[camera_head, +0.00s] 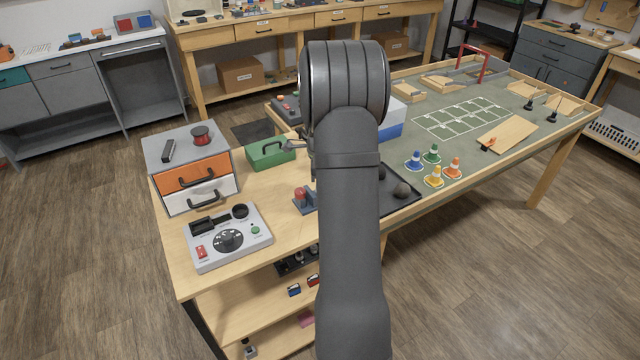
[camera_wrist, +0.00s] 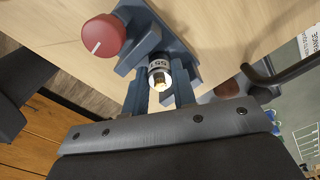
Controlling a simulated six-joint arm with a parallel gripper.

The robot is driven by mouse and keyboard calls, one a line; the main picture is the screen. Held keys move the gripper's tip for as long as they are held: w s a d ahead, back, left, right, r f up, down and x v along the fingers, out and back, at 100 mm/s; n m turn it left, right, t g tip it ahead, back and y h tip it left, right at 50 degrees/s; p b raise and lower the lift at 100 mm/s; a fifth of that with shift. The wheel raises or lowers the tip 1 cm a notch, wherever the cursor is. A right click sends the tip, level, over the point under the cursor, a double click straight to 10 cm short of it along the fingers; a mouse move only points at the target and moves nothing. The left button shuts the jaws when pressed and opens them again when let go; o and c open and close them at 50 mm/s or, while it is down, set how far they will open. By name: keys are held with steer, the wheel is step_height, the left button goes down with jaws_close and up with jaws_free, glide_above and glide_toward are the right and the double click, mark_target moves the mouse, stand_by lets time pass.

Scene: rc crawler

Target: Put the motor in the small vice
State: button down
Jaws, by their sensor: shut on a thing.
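The small vice (camera_head: 303,202) is blue-grey with a red knob and stands on the wooden bench top, left of my arm. In the wrist view the vice (camera_wrist: 186,45) fills the top middle, with its red knob (camera_wrist: 102,36) at upper left. The motor (camera_wrist: 159,75) is a short silver and dark cylinder with white lettering, held between my fingers. My gripper (camera_wrist: 160,92) is shut on it, right at the vice jaws in the picture; I cannot tell whether the motor sits between them. In the head view my arm hides the motor and most of my gripper.
A control box (camera_head: 229,238) with dials stands left of the vice. Behind it are a drawer unit (camera_head: 192,172) and a green toolbox (camera_head: 270,152). A dark tray (camera_head: 401,205) lies right of my arm; small cones (camera_head: 434,178) stand on the green mat.

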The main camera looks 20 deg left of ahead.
steer(key=c, duration=1.5)
jaws_free()
steer(key=shift+f, duration=0.1)
steer(key=shift+o, duration=0.2)
step_height(320, 180, up, 12)
steer(key=shift+r, duration=0.2)
steer(key=shift+f, duration=0.1)
steer(key=shift+f, duration=4.1)
steer(key=shift+f, duration=0.1)
